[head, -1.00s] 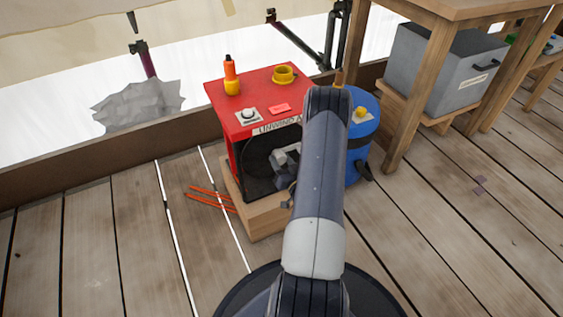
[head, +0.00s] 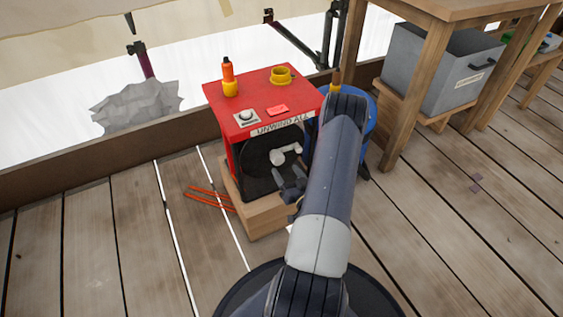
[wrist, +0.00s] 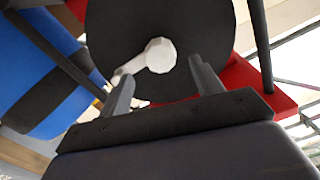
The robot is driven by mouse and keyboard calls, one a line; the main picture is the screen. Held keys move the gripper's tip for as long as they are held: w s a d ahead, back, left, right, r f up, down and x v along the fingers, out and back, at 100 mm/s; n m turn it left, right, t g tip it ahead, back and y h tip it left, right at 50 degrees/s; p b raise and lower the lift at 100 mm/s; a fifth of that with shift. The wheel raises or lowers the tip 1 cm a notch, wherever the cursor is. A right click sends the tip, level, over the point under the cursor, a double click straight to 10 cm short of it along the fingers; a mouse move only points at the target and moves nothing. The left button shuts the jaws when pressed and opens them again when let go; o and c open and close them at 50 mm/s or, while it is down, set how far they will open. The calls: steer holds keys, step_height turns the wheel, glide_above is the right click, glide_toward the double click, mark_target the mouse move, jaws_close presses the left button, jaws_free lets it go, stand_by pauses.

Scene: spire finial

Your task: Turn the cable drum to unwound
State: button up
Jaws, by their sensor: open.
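The cable drum (head: 258,160) is a black disc in the front of a red cabinet (head: 240,103) labelled "UNWIND ALL" (head: 283,125). A pale crank handle (head: 283,156) sticks out from the drum's face. In the wrist view the drum (wrist: 112,30) faces me, with the round white handle knob (wrist: 160,55) in front of it. My gripper (head: 294,180) is open, in front of the drum and just below right of the handle. In the wrist view, the knob shows above and between the fingers (wrist: 165,85), and the gap in depth is hard to judge.
An orange-and-yellow bottle (head: 230,80), a yellow cup (head: 282,75), a white knob (head: 246,117) and a red block (head: 277,110) are on the cabinet top. A blue barrel (head: 368,125) stands close right, partly behind my arm. Orange rods (head: 210,197) lie left on the open plank floor.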

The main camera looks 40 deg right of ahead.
mark_target(279, 161)
steer(key=v, duration=0.5)
steer(key=shift+p, duration=0.4)
steer(key=shift+w, duration=0.15)
steer(key=b+x, duration=0.2)
steer(key=x, duration=0.8)
steer(key=shift+w+d+b, duration=0.1)
steer(key=shift+w+b, duration=0.25)
steer(key=shift+b, duration=0.05)
steer(key=shift+n+p, duration=0.35)
steer(key=shift+n, duration=0.15)
